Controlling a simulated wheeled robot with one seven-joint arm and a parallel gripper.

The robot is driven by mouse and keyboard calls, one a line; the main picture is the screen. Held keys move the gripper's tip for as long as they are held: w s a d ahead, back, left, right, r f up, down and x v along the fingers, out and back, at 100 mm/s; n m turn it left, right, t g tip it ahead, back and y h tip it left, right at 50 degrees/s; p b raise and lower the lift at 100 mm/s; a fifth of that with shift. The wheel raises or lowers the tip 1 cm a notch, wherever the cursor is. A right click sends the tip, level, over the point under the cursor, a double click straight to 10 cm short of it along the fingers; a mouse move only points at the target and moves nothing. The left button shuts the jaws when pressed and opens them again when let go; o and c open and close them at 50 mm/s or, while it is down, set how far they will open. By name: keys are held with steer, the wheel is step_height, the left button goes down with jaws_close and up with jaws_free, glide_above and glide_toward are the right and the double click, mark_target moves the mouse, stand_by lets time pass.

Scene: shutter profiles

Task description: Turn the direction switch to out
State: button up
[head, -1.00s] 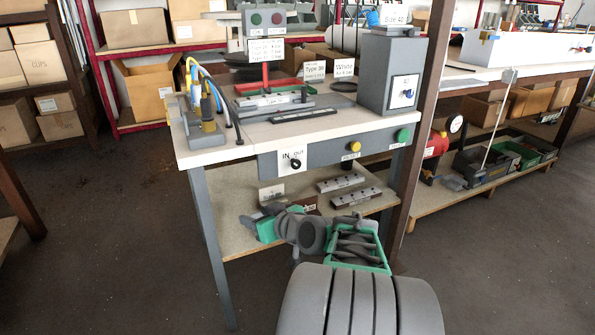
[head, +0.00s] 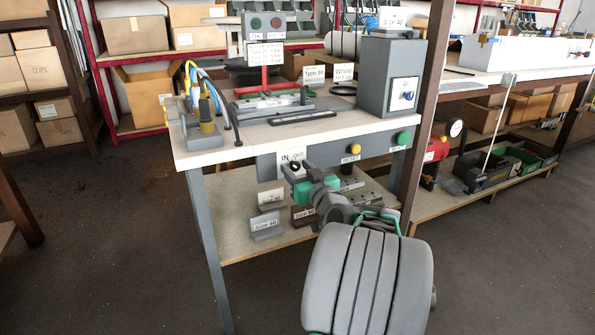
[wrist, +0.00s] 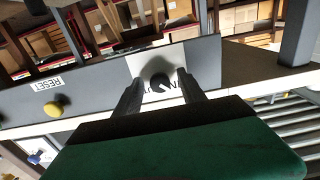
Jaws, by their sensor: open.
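The direction switch (head: 295,165) is a black knob on a white IN/OUT plate on the grey front panel of the workbench. My gripper (head: 296,172) is raised close in front of the plate in the head view. In the wrist view my gripper (wrist: 159,92) is open, its two dark fingers pointing at the knob (wrist: 160,82). The knob lies between or just beyond the fingertips; I cannot tell whether they touch it. The fingers and the knob hide part of the plate's lettering, so the knob's setting is unclear.
A yellow reset button (head: 354,148) and a green button (head: 403,137) sit to the right on the same panel (head: 375,147). A lower shelf (head: 240,240) holds labelled blocks below my arm. A brown post (head: 424,120) stands right of the bench.

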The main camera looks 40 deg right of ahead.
steer(key=shift+c, duration=0.5)
jaws_close()
steer(key=shift+m, duration=0.4)
steer(key=m+p, duration=0.2)
steer(key=m, duration=0.1)
steer(key=shift+r+m+p, duration=0.1)
steer(key=shift+m+p, duration=0.2)
steer(key=m+p, duration=0.3)
steer(key=m, duration=0.1)
steer(key=shift+m, duration=0.3)
steer(key=m+p, duration=0.4)
steer(key=m, duration=0.1)
steer(key=shift+a+p, duration=0.1)
steer(key=shift+p, duration=0.3)
steer(key=shift+m+p, duration=1.4)
steer(key=shift+m, duration=0.6)
